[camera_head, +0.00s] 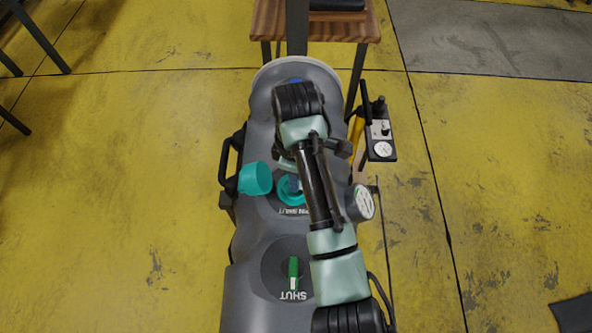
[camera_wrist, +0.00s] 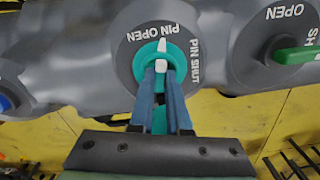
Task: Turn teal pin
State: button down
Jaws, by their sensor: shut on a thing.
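The teal pin (camera_wrist: 144,63) is a round teal knob with a raised bar and a white pointer, set in a dark dial on the grey boat (camera_wrist: 85,55). In the wrist view the white pointer points up, towards the "PIN OPEN" lettering; "PIN SHUT" is on the right of the dial. My gripper (camera_wrist: 161,73) has its blue fingers on both sides of the bar and is shut on it. In the head view the teal pin (camera_head: 286,196) is partly hidden by my gripper and arm.
A loose-looking teal cap (camera_head: 256,178) is left of the pin. A green handle (camera_head: 293,268) sits on another dial, nearer, by the word SHUT. A round gauge (camera_head: 363,203) is to the right. A wooden table (camera_head: 268,22) stands beyond the boat; yellow floor is open on the left.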

jog(key=m+p, duration=0.3)
jog(key=shift+s+a+r+m, duration=0.1)
jog(key=shift+r+m, duration=0.15)
jog(key=shift+m, duration=0.15)
jog(key=m+p, duration=0.2)
jog(key=m, duration=0.1)
jog(key=shift+m, duration=0.3)
jog(key=m+p, duration=0.2)
jog(key=m, duration=0.1)
jog(key=shift+f+m, duration=0.1)
jog(key=shift+m, duration=0.2)
jog(key=shift+m+p, duration=0.6)
jog(key=shift+m, duration=1.2)
jog(key=c, duration=0.9)
grip_release()
jog(key=shift+f, duration=0.1)
